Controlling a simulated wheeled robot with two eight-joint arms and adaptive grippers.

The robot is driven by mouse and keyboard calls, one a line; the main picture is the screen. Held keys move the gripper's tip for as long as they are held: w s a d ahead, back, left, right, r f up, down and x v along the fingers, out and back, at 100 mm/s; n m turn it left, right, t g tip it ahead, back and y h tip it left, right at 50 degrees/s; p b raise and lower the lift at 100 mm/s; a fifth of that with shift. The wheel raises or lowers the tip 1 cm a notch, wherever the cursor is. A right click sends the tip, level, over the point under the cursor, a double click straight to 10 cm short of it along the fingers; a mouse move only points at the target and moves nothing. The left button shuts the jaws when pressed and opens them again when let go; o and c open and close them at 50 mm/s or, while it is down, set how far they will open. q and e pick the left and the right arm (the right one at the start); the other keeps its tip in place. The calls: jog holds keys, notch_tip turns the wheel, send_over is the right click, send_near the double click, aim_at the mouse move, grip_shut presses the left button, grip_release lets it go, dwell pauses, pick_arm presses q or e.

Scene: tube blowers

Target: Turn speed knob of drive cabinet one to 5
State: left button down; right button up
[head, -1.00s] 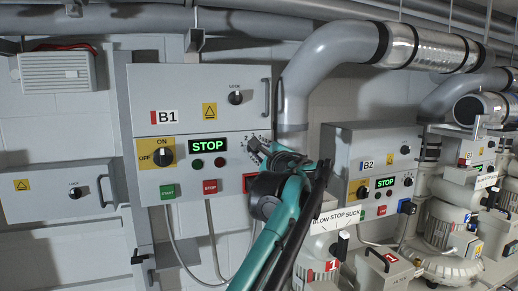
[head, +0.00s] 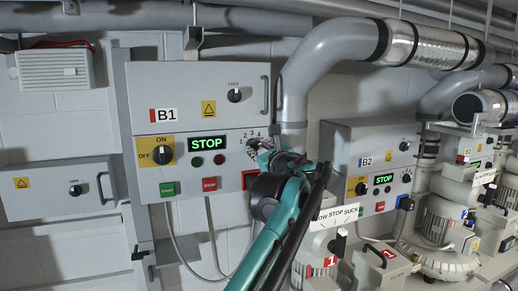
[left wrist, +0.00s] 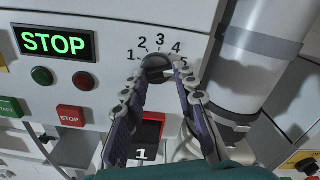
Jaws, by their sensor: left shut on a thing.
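Drive cabinet B1 (head: 220,160) is a grey box on the wall with a lit green STOP display (head: 207,143). It also shows in the left wrist view (left wrist: 110,120). The speed knob (left wrist: 156,64) sits at the upper right of its front panel, under a dial marked 1 to 5. My left gripper (left wrist: 161,74) is shut on the knob, one finger on each side. In the head view the gripper (head: 262,154) covers most of the knob. The knob's pointer is hidden, so I cannot tell which number it faces. My right gripper is not in view.
A yellow-plated ON/OFF switch (head: 164,151) is left of the display. Green (head: 167,188) and red (head: 209,184) buttons sit below. A grey pipe (left wrist: 252,50) runs close to the cabinet's right side. Cabinet B2 (head: 370,150) and blowers stand further right.

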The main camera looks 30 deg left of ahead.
pick_arm(q)
jog(key=shift+f, duration=0.1)
dwell(0.4)
jog(key=c, duration=1.2)
grip_release()
jog(key=v, duration=1.2)
